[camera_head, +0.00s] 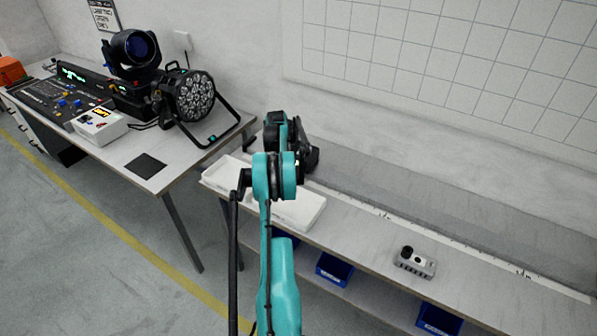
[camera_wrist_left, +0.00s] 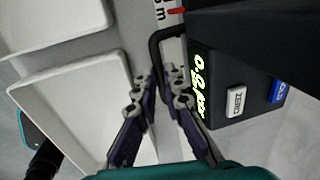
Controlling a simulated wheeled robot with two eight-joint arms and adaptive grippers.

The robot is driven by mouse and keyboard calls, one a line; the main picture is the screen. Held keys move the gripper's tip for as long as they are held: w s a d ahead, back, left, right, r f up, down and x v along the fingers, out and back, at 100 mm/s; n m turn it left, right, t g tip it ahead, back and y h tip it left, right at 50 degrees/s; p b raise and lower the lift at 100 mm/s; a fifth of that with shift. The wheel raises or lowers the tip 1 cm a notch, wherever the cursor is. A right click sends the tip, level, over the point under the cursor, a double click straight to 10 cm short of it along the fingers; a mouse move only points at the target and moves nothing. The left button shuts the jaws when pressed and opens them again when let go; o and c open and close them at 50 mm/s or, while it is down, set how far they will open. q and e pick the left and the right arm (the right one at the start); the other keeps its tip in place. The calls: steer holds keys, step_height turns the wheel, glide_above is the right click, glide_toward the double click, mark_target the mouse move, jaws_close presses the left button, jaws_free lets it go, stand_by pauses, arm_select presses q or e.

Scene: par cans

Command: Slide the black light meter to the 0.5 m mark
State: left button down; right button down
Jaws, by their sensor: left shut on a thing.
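The black light meter (camera_wrist_left: 222,78) fills the right of the left wrist view. It has a green lit display, a white ZERO button and a blue button. My left gripper (camera_wrist_left: 164,78) is shut on the meter's black handle, which loops up between its fingertips. A red pointer (camera_wrist_left: 176,10) on the meter lies beside a scale label ending in "m"; its number is cut off. My right gripper is not in view.
A pale scale strip (camera_head: 450,242) runs along the bench. A small grey device with a black knob (camera_head: 415,262) sits farther right. Between them the bench looks clear. Blue bins (camera_head: 334,270) are below. Stage lights (camera_head: 188,98) stand on the left table.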

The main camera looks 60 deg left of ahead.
arm_select(q)
steer(key=shift+s+a, duration=0.45)
steer(key=shift+a, duration=0.15)
steer(key=c, duration=1.6)
jaws_free()
steer(key=shift+f, duration=0.1)
step_height(320, 180, up, 12)
steer(key=s+d, duration=0.1)
steer(key=shift+s, duration=0.4)
steer(key=shift+f, duration=0.1)
